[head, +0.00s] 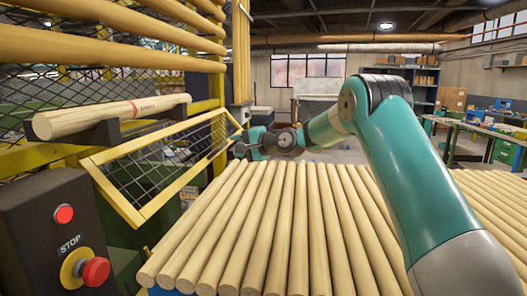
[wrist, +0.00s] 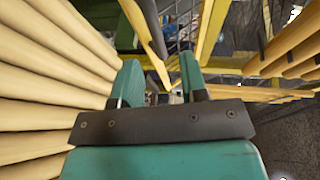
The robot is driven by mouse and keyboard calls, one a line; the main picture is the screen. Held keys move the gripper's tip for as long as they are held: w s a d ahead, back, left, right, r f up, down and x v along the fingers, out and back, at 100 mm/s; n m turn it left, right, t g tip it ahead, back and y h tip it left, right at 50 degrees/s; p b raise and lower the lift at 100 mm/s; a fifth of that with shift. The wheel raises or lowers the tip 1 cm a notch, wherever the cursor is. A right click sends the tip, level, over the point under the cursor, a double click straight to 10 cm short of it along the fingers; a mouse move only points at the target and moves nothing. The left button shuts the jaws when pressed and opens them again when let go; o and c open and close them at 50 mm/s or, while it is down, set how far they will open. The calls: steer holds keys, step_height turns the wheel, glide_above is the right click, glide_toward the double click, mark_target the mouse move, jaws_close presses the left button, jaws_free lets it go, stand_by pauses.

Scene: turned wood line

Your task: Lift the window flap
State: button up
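The window flap (head: 112,193) is a yellow frame filled with dark wire mesh. In the head view it stands tilted outward at left centre, below a wooden roller. My gripper (head: 240,148) is by the flap's far right end, close to its outer edge; I cannot tell whether they touch. In the wrist view my gripper (wrist: 160,76) shows two teal fingers spread apart. Yellow bars show beyond and between the fingers, but I cannot tell which belong to the flap. Nothing is clearly held.
A row of wooden poles (head: 290,220) lies below my arm. A stop box with a red button (head: 95,271) stands at front left. A turned roller (head: 110,115) rests on dark brackets above the flap. Yellow posts stand behind.

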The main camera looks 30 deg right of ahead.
steer(key=b+v, duration=0.2)
steer(key=v, duration=0.8)
steer(key=shift+s+b, duration=0.3)
steer(key=shift+b, duration=0.05)
steer(key=shift+d, duration=0.1)
steer(key=s+a+f+n+g, duration=0.2)
steer(key=s+a+n+g, duration=0.25)
steer(key=s+a, duration=0.45)
steer(key=s+a+f+n+g, duration=0.25)
steer(key=s+a+n, duration=0.3)
steer(key=a, duration=0.55)
steer(key=s+a+f+n+g+h, duration=0.1)
steer(key=s+f+n+g, duration=0.1)
steer(key=s, duration=0.6)
steer(key=s+a+f+n+g+h, duration=0.1)
steer(key=s+f+n+g, duration=0.1)
steer(key=s, duration=0.7)
steer(key=s+a+f+n+g+h, duration=0.1)
steer(key=s+f+n+g, duration=0.1)
steer(key=s, duration=0.6)
steer(key=n+g, duration=0.1)
steer(key=n, duration=0.1)
steer(key=shift+s+f+n+h, duration=0.3)
steer(key=shift+s+f, duration=0.05)
